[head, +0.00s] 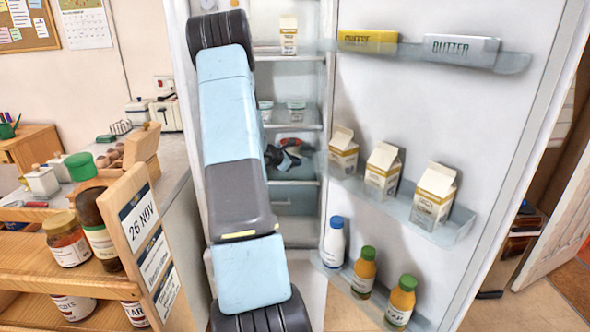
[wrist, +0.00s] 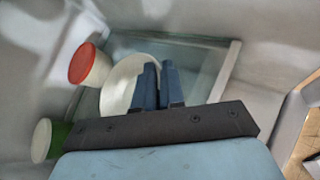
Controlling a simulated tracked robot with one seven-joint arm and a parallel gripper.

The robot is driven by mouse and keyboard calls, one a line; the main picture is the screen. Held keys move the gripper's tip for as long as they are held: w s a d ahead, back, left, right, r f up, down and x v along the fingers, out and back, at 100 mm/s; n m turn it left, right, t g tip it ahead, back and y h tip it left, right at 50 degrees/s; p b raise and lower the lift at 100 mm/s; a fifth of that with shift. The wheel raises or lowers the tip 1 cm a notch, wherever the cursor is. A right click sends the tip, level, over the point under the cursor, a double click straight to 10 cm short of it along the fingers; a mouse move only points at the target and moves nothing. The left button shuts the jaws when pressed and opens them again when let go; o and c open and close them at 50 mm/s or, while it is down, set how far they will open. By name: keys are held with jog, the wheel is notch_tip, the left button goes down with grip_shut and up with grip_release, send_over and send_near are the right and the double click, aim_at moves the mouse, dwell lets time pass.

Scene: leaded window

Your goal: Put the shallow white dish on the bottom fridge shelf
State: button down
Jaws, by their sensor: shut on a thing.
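The shallow white dish (wrist: 120,85) shows in the wrist view, partly covered by my fingers. My gripper (wrist: 158,72) is shut on its right side. The dish is over a glass shelf (wrist: 200,58); whether it touches the glass I cannot tell. In the head view my gripper (head: 283,157) is inside the open fridge, in the space just above the bottom shelf (head: 295,182). The dish is not clearly seen there.
The open door (head: 400,95) with cartons is on the right. Glass right of the fingers looks clear.

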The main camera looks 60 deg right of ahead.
aim_at(295, 177)
notch_tip(295, 177, down, 3)
jog(key=shift+f, duration=0.1)
jog(key=c, duration=1.2)
grip_release()
jog(key=shift+c, duration=0.2)
jog(key=v, duration=1.2)
jog(key=shift+a, duration=0.1)
